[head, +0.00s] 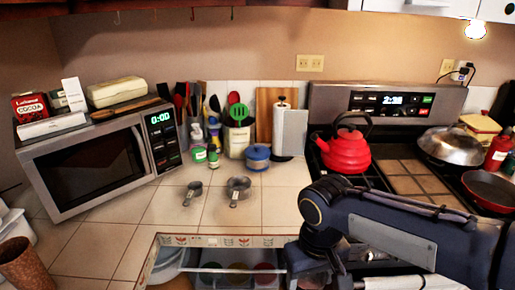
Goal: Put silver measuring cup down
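Two silver measuring cups rest on the tiled counter (128,207). The smaller cup (194,190) is on the left, with its handle toward the front. The larger cup (238,187) stands just right of it, and its handle also points toward the front. No gripper touches either of these cups. My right arm enters from the right and bends downward at the counter's front edge, right of the cups. Its gripper fingers do not show, so whether they hold anything is hidden. My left arm and gripper are out of view.
An open drawer (213,241) with bowls or containers inside juts out below the counter. A microwave (88,165) stands at the left. A blue lidded pot (257,157) and utensil holders stand behind the cups. A red kettle (345,153) sits on the stove. Counter around the cups is clear.

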